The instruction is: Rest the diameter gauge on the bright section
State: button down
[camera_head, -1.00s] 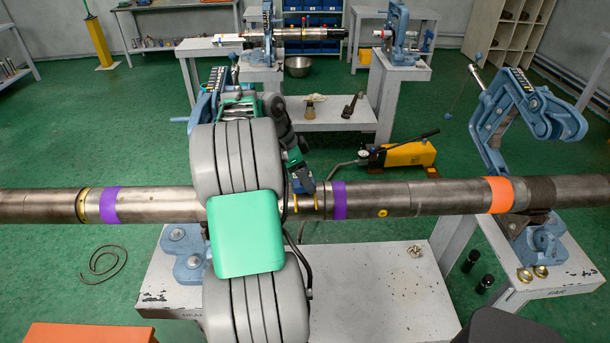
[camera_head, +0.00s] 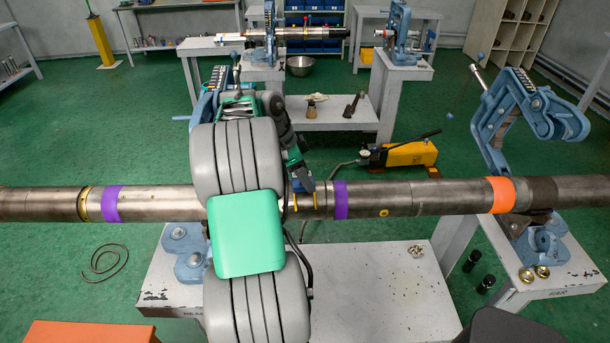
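A long steel pipe (camera_head: 400,198) lies across the view. A brighter bare stretch shows between its two purple bands (camera_head: 112,204) (camera_head: 341,200), and my arm covers its middle. The bright section (camera_head: 160,203) shows best left of my arm. My gripper (camera_head: 303,182) is just right of my arm, angled down at the pipe's upper side. A small blue piece (camera_head: 297,184) shows by its fingers, and thin yellow marks cross the pipe below. This may be the diameter gauge, but it is mostly hidden. I cannot tell whether the fingers are shut on it or whether it touches the pipe.
An open blue vise (camera_head: 530,110) stands at the right, its arm raised. A white bench (camera_head: 380,290) is below the pipe. A yellow hydraulic pump (camera_head: 405,154) sits on the floor behind. Small brass pieces lie on the right bench (camera_head: 555,284).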

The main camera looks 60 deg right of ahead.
jog(key=shift+f, duration=0.1)
dwell(0.4)
jog(key=shift+c, duration=0.8)
grip_release()
jog(key=shift+f, duration=0.1)
jog(key=shift+r+p, duration=2.85)
jog(key=shift+r, duration=0.75)
